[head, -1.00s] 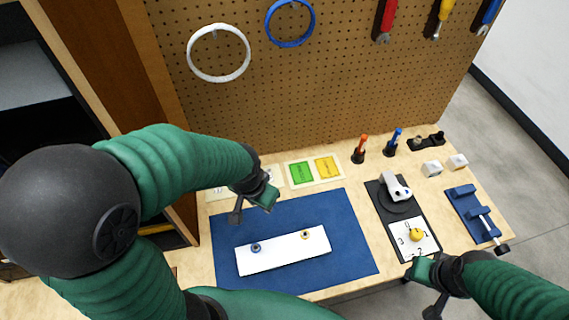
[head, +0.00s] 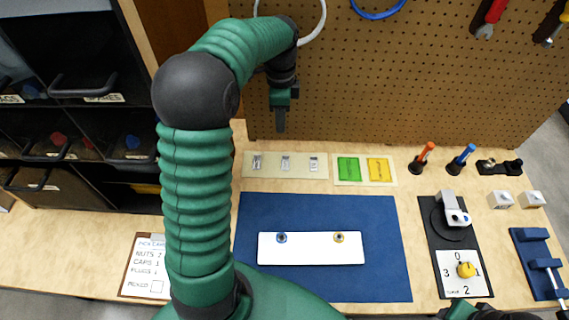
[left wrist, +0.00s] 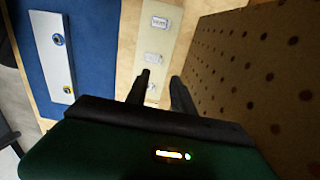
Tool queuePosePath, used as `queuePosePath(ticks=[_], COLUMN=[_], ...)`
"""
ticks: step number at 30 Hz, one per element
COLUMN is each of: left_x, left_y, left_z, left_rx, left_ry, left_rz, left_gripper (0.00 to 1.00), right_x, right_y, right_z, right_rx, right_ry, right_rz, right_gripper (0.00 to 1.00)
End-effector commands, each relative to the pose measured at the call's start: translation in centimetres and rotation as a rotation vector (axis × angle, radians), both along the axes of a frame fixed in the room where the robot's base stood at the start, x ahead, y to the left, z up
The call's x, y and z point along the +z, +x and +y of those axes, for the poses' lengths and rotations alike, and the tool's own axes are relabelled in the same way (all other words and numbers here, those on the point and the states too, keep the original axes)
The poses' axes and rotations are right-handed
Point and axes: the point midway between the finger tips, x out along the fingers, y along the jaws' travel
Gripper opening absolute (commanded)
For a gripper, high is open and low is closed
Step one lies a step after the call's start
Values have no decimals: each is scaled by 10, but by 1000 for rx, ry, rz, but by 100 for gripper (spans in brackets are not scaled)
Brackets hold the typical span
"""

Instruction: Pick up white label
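Three small whitish labels lie in a row on a cream tray (head: 271,172) behind the blue mat: a left one (head: 257,162), a middle one (head: 285,162) and a right one (head: 314,163). My left gripper (head: 281,126) points down above the tray, in front of the pegboard. In the left wrist view its two fingers (left wrist: 160,92) stand apart, with nothing held. One label (left wrist: 152,91) shows between them, below; the other two (left wrist: 154,58) (left wrist: 160,22) lie beyond. My right gripper is mostly cut off at the lower right of the head view.
A white plate (head: 310,249) with two ringed holes lies on the blue mat (head: 390,215). A second tray holds a green (head: 348,168) and a yellow label (head: 379,169). The pegboard (head: 400,90) rises close behind. Drawers (head: 75,150) stand at left.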

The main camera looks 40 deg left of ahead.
Motion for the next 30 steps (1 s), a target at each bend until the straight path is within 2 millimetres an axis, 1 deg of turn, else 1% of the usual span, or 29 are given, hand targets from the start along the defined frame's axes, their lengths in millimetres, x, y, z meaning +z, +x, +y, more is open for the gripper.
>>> queuePosePath(ticks=[3,9,12,17,20,22,25,27,30], left_x=[-30,-83,-100,-113,-127,-141,-157,-161,-160], left_y=[0,1,1,2,6,11,11,11,11], left_z=[-3,-3,-2,-2,-3,-3,-4,-4,-3], left_rx=[-1,1,1,1,0,0,1,1,1], left_ry=[-2,-2,-1,-1,-1,-1,-1,-1,0], left_rz=[5,4,3,1,2,2,2,1,0], left_gripper=[29,29,29,29,29,29,29,29,29], right_x=[-7,-17,-19,-21,-25,-28,-31,-31,-31], right_y=[0,0,0,0,0,0,0,0,0], right_z=[0,0,0,0,0,0,0,0,0], right_rx=[0,-1,-1,0,0,0,0,0,0], right_ry=[0,0,0,0,0,0,0,0,0], right_rz=[0,0,0,0,0,0,0,0,0], right_gripper=[36,36,36,36,36,36,36,36,36])
